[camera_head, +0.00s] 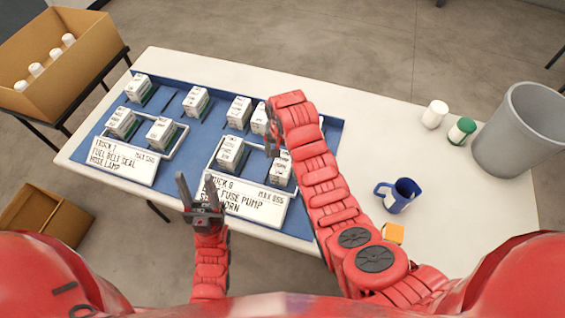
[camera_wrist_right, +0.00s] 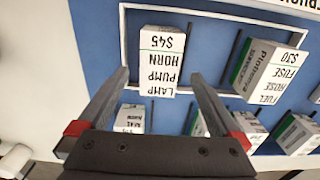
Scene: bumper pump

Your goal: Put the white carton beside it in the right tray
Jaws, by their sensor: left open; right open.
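The right tray (camera_head: 211,168) is a white-rimmed frame on the blue mat, with a sign at its front. It holds a white carton (camera_head: 230,153) and another carton (camera_head: 280,168). My left gripper (camera_head: 194,193) is open and empty, at the table's front.
Several white cartons (camera_head: 196,101) stand along the mat's back; my right arm hides part of that row. The left tray (camera_head: 146,149) holds two cartons. Bottles (camera_head: 434,114), a blue mug (camera_head: 397,194), an orange block (camera_head: 393,233) and a grey bin (camera_head: 520,130) are at the right.

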